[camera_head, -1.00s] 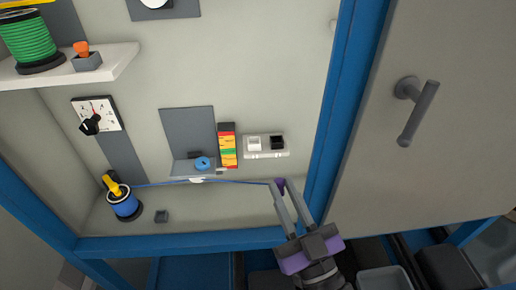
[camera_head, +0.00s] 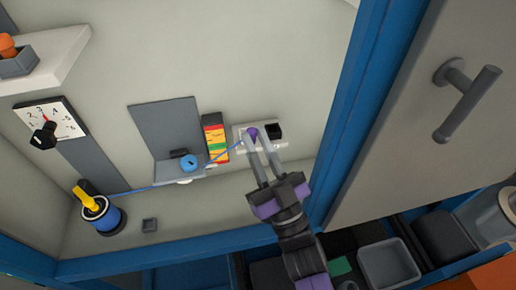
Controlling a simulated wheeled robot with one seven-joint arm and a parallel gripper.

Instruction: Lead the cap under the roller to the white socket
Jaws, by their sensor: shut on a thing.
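My gripper (camera_head: 258,155) is shut on the purple cap (camera_head: 251,134) at the end of the blue cable (camera_head: 143,190). The cap is in front of the left part of the white socket plate (camera_head: 276,142) and hides the white socket there; I cannot tell whether they touch. The black socket (camera_head: 274,131) shows to the right of the cap. The cable runs from the blue spool (camera_head: 104,216) at lower left, by the blue roller (camera_head: 190,162) on its grey bracket (camera_head: 165,172), then up to the cap. Whether it passes under the roller is hard to see.
A box with red, yellow and green bands (camera_head: 214,138) stands between roller and socket plate. A dial (camera_head: 45,125) and a white shelf (camera_head: 48,65) are at left. A blue post (camera_head: 362,100) and a door handle (camera_head: 466,100) are at right.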

